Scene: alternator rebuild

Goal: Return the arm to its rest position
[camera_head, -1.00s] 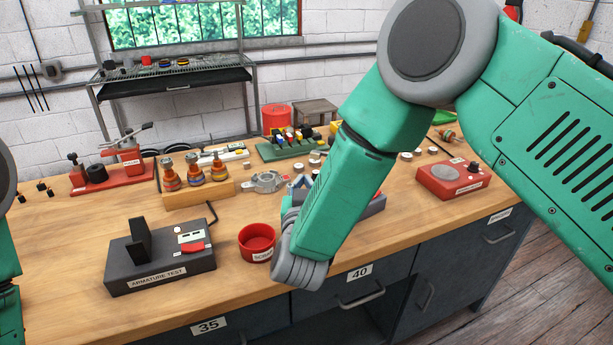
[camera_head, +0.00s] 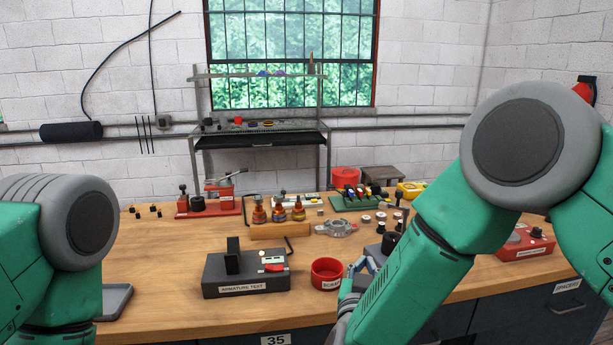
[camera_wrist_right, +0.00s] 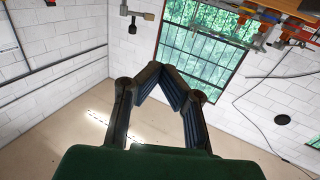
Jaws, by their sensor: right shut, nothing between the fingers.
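My right arm comes in from the right in the head view and bends down to the bench's front edge. My right gripper (camera_head: 362,266) shows only in part, with its bluish fingers just right of the red scrap cup (camera_head: 327,272); the forearm hides the rest. In the right wrist view my right gripper (camera_wrist_right: 160,68) has its fingertips together with nothing between them, against a white wall and window. My left arm shows at the left edge of the head view, but its gripper is out of view.
The wooden bench (camera_head: 150,285) holds the armature test box (camera_head: 235,280), an orange-topped wooden rack (camera_head: 280,231), a grey round housing (camera_head: 337,228) and a red device (camera_head: 525,243) at right. A grey tray (camera_head: 115,300) lies by my left arm. The bench's left middle is bare.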

